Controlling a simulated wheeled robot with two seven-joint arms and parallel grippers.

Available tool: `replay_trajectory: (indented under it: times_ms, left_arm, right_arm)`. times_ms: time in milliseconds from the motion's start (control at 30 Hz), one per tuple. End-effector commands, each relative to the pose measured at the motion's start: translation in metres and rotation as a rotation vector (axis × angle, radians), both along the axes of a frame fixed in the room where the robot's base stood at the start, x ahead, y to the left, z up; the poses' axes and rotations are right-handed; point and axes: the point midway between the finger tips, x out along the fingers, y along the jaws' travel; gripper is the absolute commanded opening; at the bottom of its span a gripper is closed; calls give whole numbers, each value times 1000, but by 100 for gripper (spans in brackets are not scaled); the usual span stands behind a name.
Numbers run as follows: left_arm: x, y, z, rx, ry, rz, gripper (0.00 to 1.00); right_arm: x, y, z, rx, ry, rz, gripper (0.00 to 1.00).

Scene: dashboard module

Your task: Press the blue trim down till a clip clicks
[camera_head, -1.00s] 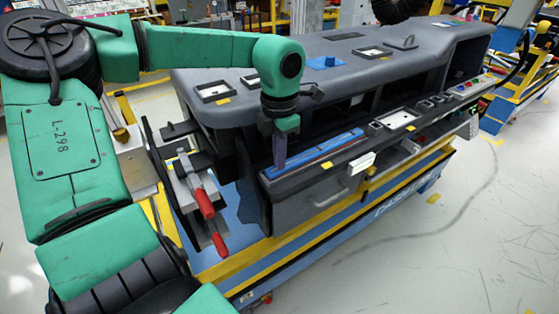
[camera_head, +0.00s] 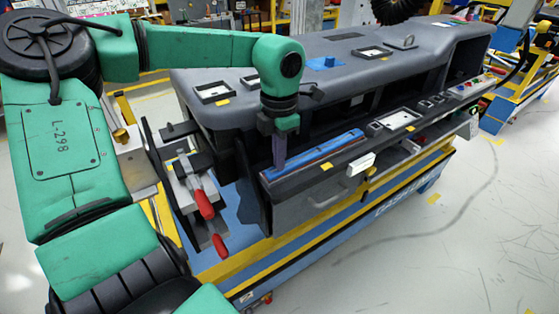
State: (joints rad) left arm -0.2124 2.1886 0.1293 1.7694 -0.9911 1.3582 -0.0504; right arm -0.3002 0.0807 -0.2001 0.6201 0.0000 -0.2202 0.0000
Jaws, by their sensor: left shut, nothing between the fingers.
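The blue trim (camera_head: 325,148) is a long thin strip lying along the front ledge of the grey dashboard module (camera_head: 225,112). My left gripper (camera_head: 279,166) points straight down at the trim's left end. It is shut and empty, and its tip is at or just above the trim; I cannot tell whether it touches. The clips under the trim are hidden. My right gripper is not in view.
Red-handled clamps (camera_head: 203,204) stand at the module's left end, close to my left arm. A white-framed opening (camera_head: 398,120) lies right of the trim. A yellow and blue cart (camera_head: 300,240) carries the module. The floor at right is clear.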

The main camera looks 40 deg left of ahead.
Motion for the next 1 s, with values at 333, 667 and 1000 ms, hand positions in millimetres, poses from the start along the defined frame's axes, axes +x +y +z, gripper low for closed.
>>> replay_trajectory:
  times_ms: [333, 667, 1000]
  left_arm:
    - [1, 0, 51, 1, -4, -1, 0]
    - [1, 0, 78, 0, -5, 0, 0]
    - [1, 0, 76, 0, -5, 0, 0]
  right_arm:
    - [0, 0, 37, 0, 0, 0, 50]
    - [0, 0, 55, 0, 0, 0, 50]
    - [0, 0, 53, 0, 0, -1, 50]
